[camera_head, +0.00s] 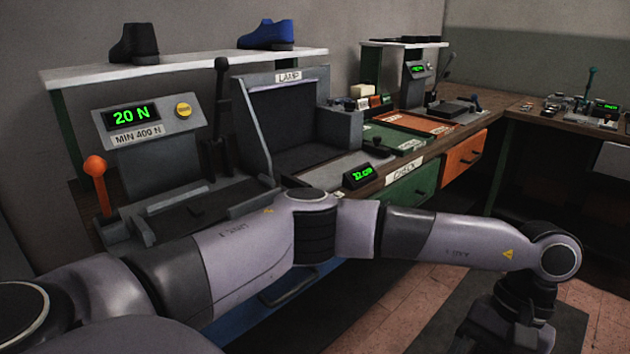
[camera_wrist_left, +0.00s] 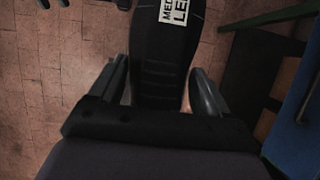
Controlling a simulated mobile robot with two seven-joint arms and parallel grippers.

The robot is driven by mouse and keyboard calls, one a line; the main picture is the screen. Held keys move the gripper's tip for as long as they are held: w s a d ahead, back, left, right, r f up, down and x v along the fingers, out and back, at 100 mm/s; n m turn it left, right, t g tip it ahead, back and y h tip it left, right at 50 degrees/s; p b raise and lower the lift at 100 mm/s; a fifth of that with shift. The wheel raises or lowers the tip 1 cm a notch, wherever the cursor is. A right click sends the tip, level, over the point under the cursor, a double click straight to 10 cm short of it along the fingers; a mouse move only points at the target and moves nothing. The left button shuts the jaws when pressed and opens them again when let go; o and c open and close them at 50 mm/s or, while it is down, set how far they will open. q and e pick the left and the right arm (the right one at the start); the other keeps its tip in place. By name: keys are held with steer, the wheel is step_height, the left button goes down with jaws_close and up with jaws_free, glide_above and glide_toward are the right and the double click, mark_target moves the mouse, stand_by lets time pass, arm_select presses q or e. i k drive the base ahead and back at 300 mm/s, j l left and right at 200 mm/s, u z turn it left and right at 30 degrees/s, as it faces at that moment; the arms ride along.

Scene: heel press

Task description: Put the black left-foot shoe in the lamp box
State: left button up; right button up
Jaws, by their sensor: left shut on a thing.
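My left arm reaches across the head view from the left, and its wrist with the left gripper (camera_head: 508,322) hangs at the lower right, cut by the frame edge. In the left wrist view the left gripper (camera_wrist_left: 162,82) is shut on a black shoe (camera_wrist_left: 158,50), whose sole faces the camera; a white label on it reads partly "MED" and "LE". The shoe is over the floor, clear of the bench. My right gripper is out of view.
Another black shoe (camera_head: 135,43) and a blue shoe (camera_head: 268,34) stand on the white shelf (camera_head: 190,66). A press (camera_head: 150,125) showing 20 N is left of the box. Green and orange trays (camera_head: 420,123) lie to its right. Open floor (camera_head: 400,300) lies in front.

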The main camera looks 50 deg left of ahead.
mark_target(305, 159)
steer(key=i+l+u, duration=0.2)
steer(key=i+u, duration=0.3)
steer(key=i+l+u, duration=0.35)
steer(key=i+u, duration=0.15)
steer(key=i+l+u, duration=0.45)
steer(key=l, duration=0.15)
steer(key=i+l+u, duration=0.25)
steer(key=l+u, duration=0.25)
steer(key=l, duration=0.15)
